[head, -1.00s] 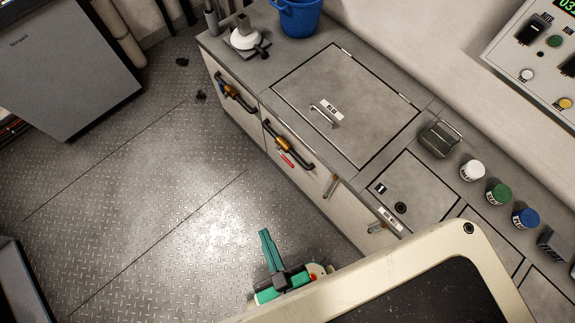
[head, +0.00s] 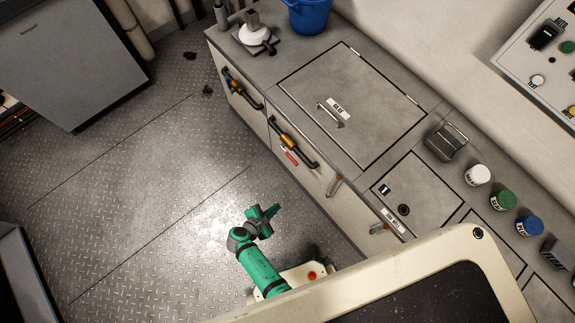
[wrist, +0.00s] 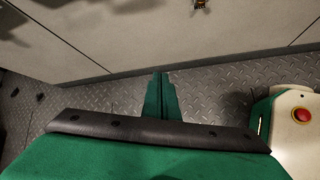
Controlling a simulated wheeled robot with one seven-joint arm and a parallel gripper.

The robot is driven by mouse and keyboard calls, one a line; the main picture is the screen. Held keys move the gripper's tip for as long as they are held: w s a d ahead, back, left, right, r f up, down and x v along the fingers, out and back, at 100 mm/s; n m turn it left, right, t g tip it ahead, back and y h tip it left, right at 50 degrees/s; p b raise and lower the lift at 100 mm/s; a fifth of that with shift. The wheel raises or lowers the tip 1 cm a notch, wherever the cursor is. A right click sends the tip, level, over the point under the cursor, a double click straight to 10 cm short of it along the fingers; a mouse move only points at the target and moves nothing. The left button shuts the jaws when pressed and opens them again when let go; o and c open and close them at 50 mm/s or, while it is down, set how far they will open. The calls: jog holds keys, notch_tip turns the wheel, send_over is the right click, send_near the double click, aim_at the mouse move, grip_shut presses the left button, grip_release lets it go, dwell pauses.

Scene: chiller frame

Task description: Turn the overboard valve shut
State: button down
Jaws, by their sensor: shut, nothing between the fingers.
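Two pipe valves sit on the cabinet front in the head view. One has a brass body and a red lever (head: 290,157), which hangs down and to the right of the brass valve body (head: 287,142). The other valve (head: 238,87) is farther left, and its lever is hard to make out. No label shows which is the overboard valve. My gripper (head: 274,211) is over the floor, in front of the cabinet and apart from both valves. In the wrist view my green fingers (wrist: 159,92) are together and empty. A small brass fitting (wrist: 201,4) shows at that view's top edge.
The cabinet's top has a closed hatch (head: 345,105), a blue bucket (head: 310,14) and several lidded jars, including a white one (head: 478,174). Small handles (head: 333,186) stick out of its front. The plated floor (head: 150,200) before the cabinet is clear.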

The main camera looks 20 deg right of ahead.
jog(key=w+d+r+n+h, duration=0.1)
jog(key=w+r+n+h, duration=0.2)
jog(key=w+r+h, duration=0.5)
jog(key=w+d+y, duration=0.2)
jog(key=w+d, duration=0.3)
jog(key=d, duration=0.4)
jog(key=shift+d+r, duration=0.15)
jog(key=shift+r, duration=0.05)
